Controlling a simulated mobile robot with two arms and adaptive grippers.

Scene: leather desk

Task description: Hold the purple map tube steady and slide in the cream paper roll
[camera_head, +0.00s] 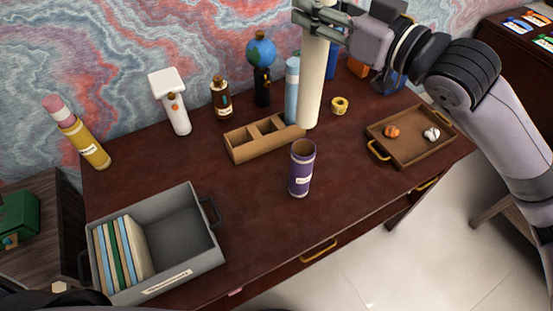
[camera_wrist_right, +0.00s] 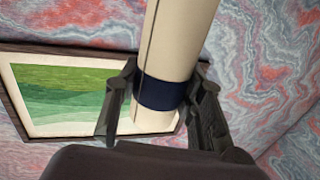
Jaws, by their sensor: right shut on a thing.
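The purple map tube (camera_head: 301,170) stands upright and open-topped near the middle of the desk, with a pale label on its side. The cream paper roll (camera_head: 312,85) hangs nearly upright above the desk, behind and above the tube in the head view, apart from it. My right gripper (camera_head: 318,18) is shut on the roll near its upper end. In the right wrist view the roll (camera_wrist_right: 180,35) passes between the fingers, with a dark blue band around it. My left gripper is not in view, and nothing holds the tube.
A cardboard divider box (camera_head: 245,151) lies behind the tube. A brown tray (camera_head: 407,152) with two crumpled balls sits at right, a grey file bin (camera_head: 198,247) at front left. Yellow tape (camera_head: 339,105), a light blue tube (camera_head: 291,85) and a globe (camera_head: 261,54) stand behind.

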